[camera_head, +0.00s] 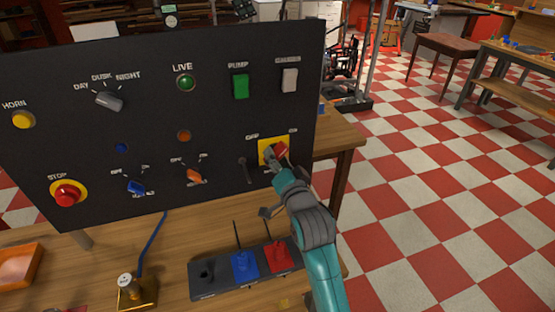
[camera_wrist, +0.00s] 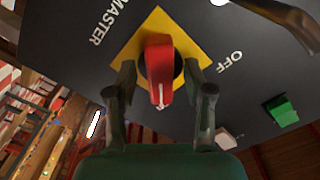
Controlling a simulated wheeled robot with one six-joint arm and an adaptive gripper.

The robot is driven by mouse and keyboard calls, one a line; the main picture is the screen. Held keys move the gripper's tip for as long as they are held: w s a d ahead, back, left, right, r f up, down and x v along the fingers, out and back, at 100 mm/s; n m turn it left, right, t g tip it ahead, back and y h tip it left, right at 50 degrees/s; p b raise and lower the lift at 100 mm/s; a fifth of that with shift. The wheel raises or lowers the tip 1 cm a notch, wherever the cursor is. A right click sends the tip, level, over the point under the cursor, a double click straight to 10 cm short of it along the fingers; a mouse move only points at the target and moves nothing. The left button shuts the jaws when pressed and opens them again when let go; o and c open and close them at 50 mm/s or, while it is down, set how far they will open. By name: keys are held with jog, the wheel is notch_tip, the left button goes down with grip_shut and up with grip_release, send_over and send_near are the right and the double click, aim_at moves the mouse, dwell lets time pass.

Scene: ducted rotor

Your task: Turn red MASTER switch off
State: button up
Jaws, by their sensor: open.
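The red MASTER switch (camera_head: 282,150) sits on a yellow plate (camera_head: 263,145) at the right of the dark panel. In the wrist view its red handle (camera_wrist: 159,70) stands over a dark round hub on the yellow diamond plate (camera_wrist: 190,35). The OFF label is right of the plate there and MASTER is at the upper left. My gripper (camera_wrist: 162,84) is open, with one finger on each side of the red handle. I cannot tell whether either finger touches it. In the head view my gripper (camera_head: 273,158) is at the plate and partly covers it.
The panel also carries a green PUMP switch (camera_head: 240,86), a pale switch (camera_head: 289,80), an orange switch (camera_head: 193,175) and a red STOP button (camera_head: 67,193). A dark lever (camera_head: 243,170) is just left of the plate. A block with blue and red levers (camera_head: 245,266) stands on the bench below.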

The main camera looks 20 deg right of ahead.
grip_shut()
jog(key=shift+n, duration=0.3)
jog(key=n, duration=0.8)
jog(key=shift+d, duration=0.1)
jog(key=n, duration=0.4)
jog(key=shift+n, duration=2.6)
